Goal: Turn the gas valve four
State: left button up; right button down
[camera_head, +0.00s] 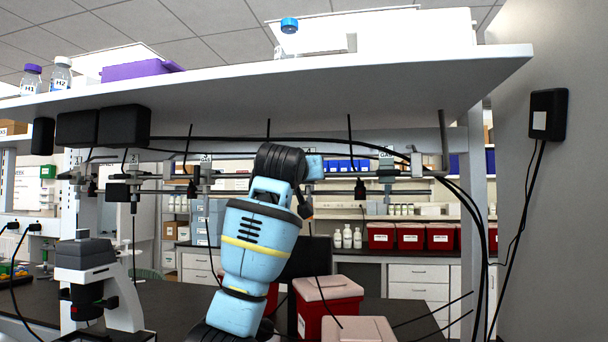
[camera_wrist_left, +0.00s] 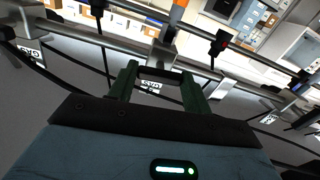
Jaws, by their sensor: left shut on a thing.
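A row of gas valves hangs from a rail under the shelf, with one valve (camera_head: 205,172) left of my arm and another (camera_head: 387,172) right of it. My left gripper (camera_wrist_left: 160,85) reaches up to the valve between them, mostly hidden behind my wrist in the head view. In the left wrist view its two dark green fingers stand either side of a metal valve body (camera_wrist_left: 161,56) and its GAS label, and it is shut on this valve. The valve's number is not clearly readable. My right gripper is not in view.
The white shelf (camera_head: 300,88) runs above the valves, with black cables hanging from it. A microscope (camera_head: 95,280) stands at the left of the dark bench. Red bins with pale lids (camera_head: 328,288) stand right of my arm. A wall (camera_head: 545,220) closes the right side.

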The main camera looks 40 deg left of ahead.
pick_arm(q)
jog(key=shift+m, duration=0.6)
jog(key=o, duration=1)
jog(key=shift+s, duration=0.1)
jog(key=shift+v, duration=3.85)
